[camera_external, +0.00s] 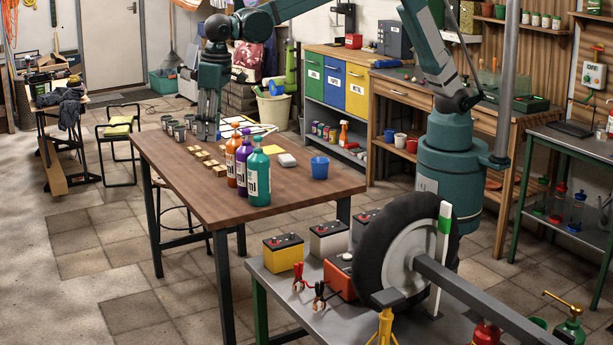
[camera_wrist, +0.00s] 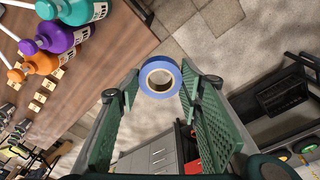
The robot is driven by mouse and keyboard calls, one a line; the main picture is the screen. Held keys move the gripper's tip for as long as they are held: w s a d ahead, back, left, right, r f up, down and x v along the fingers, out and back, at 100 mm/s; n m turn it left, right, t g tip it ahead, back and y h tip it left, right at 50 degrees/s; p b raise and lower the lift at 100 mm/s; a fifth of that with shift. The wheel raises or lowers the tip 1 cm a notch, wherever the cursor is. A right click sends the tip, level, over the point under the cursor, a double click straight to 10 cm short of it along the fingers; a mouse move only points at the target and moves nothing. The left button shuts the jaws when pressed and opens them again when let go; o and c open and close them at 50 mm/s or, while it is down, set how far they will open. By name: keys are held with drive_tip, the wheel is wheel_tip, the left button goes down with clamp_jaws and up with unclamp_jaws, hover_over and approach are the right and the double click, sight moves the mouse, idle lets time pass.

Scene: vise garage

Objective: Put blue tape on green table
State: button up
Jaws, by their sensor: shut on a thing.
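The blue tape (camera_wrist: 147,81), a blue roll with a pale core, is between the fingertips of my gripper (camera_wrist: 159,84) in the wrist view. My gripper is shut on it. In the external view my gripper (camera_external: 207,134) points down at the far side of the brown wooden table (camera_external: 180,183); I cannot make out the tape there. A grey-topped table with green legs (camera_external: 260,308) stands at the front right. Another green-framed table (camera_external: 565,143) stands at the right edge. I cannot tell which of these is the green table.
The front table carries batteries (camera_external: 283,256), clamps and a large wheel (camera_external: 385,235).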

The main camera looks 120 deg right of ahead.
drive_tip(key=s+a+n, duration=0.2)
drive_tip(key=s+a, duration=0.2)
drive_tip(key=a, duration=1.1)
drive_tip(key=s+a+n+b, duration=0.1)
drive_tip(key=s+a, duration=0.4)
drive_tip(key=a, duration=0.9)
drive_tip(key=s+a+n, duration=0.2)
drive_tip(key=s+a, duration=0.2)
drive_tip(key=a, duration=1.1)
drive_tip(key=s+a+n+y+b, duration=0.1)
drive_tip(key=s+a+n, duration=0.3)
drive_tip(key=s+a, duration=2.75)
wheel_tip(320, 180, down, 26)
drive_tip(key=shift+d, duration=0.2)
drive_tip(key=shift+f+b, duration=0.5)
drive_tip(key=shift+f, duration=2.65)
